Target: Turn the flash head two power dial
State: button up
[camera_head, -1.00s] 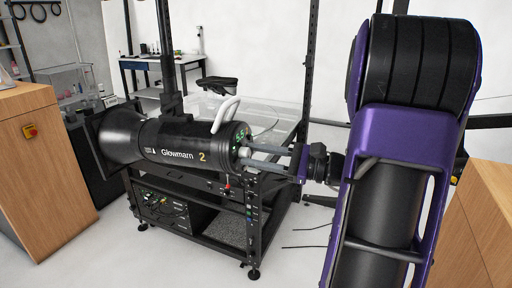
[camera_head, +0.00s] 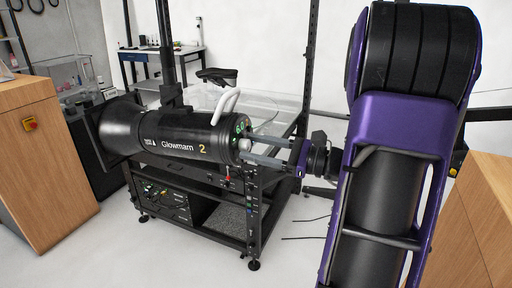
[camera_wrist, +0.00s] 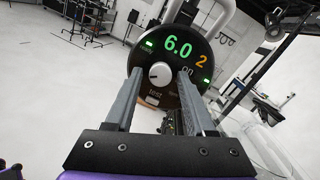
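The black flash head marked Glowmarn 2 (camera_head: 180,135) lies level on a rack in the head view, its rear panel facing my gripper. In the wrist view that round rear panel (camera_wrist: 190,52) shows a green 6.0, an orange 2 and lit green lights. The pale power dial (camera_wrist: 160,74) sits at the panel's middle. My gripper (camera_wrist: 160,80) points at the panel, with one finger on each side of the dial. The fingers are apart, with a visible gap beside the dial on both sides. Whether the fingertips reach past the dial's face is unclear.
A white curved handle (camera_head: 226,106) rises above the flash head's rear. The black rack (camera_head: 252,215) with equipment stands below. A wooden cabinet (camera_head: 40,170) is at left, another (camera_head: 480,215) at right. Floor between the rack and my arm is mostly clear, with thin cables.

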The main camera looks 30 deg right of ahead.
jog(key=shift+o, duration=0.3)
jog(key=v, duration=1.7)
jog(key=shift+s+b, duration=0.2)
jog(key=shift+b, duration=0.25)
jog(key=shift+w+d+f, duration=0.1)
